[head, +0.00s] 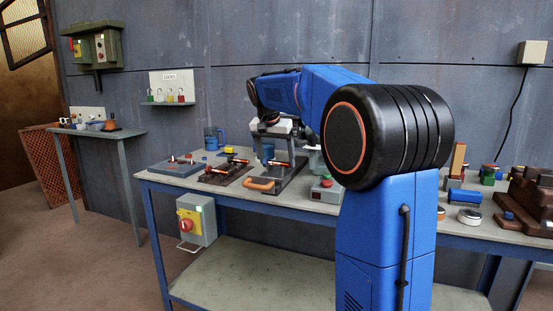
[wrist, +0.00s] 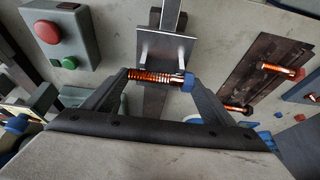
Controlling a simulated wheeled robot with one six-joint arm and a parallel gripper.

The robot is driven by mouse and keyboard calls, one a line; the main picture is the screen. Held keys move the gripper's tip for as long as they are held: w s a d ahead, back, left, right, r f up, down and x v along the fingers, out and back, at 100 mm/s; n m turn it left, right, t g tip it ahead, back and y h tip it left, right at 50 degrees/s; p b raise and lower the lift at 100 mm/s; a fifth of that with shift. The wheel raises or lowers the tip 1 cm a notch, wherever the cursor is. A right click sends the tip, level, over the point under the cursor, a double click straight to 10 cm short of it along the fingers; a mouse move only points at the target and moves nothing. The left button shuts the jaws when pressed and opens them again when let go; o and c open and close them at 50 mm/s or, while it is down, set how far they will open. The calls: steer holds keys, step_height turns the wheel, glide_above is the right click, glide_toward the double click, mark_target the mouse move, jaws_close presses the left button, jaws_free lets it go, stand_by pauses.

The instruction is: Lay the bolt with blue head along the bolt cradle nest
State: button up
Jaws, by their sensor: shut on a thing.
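My gripper (wrist: 160,80) is shut on the bolt with blue head (wrist: 153,76), with one finger at each end of it. Its copper-coloured threaded shank lies crosswise between the fingers and its blue head (wrist: 188,83) is at the right finger. In the head view the bolt (head: 278,163) shows below my gripper (head: 276,158), over a dark fixture (head: 296,178). In the wrist view a pale metal bracket (wrist: 166,48) on a dark bar stands just beyond the bolt. It may be the bolt cradle nest; I cannot tell whether the bolt touches it.
A brown plate (wrist: 262,55) with copper-coloured bolts lies to the right in the wrist view. A grey box with a red button (wrist: 47,32) is at left. In the head view an orange handle (head: 259,184) lies at the bench front; a blue mug (head: 212,140) stands behind.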

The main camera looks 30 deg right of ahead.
steer(key=shift+f, duration=0.1)
steer(key=o, duration=1.2)
steer(key=v, duration=1.2)
